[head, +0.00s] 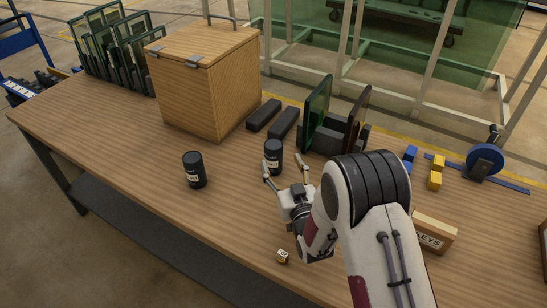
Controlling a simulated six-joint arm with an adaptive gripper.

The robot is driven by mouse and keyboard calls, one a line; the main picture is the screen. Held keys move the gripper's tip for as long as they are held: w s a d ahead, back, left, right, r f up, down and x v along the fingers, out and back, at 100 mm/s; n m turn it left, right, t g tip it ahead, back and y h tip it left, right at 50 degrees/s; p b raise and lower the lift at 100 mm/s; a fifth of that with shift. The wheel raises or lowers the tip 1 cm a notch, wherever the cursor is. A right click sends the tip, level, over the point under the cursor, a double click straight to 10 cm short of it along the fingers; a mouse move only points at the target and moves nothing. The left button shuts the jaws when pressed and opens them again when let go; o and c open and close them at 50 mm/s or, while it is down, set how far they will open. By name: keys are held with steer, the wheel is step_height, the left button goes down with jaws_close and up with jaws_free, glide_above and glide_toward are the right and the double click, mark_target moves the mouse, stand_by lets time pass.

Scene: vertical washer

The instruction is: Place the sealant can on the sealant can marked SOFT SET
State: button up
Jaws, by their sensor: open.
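Two black cans with small white labels stand upright on the wooden table. One can (194,170) stands alone at the left. The other can (273,156) stands to its right, just beyond my gripper (284,167). The label lettering is too small to read, so I cannot tell which can is marked SOFT SET. My gripper is open with its fingers pointing toward the right can. The left finger overlaps that can's lower edge in the picture; I cannot tell whether it touches.
A lidded wooden box (205,85) stands behind the cans. Dark bars and upright glass panels (318,110) stand behind the right can. A small cube (282,256) lies near the front edge. A box lettered KEYS (434,234) is at the right. The front-left table is clear.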

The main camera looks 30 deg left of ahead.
mark_target(276, 151)
steer(key=shift+x, duration=1.25)
steer(key=shift+x, duration=2.6)
steer(key=shift+f, duration=0.2)
steer(key=shift+r, duration=0.1)
jaws_close()
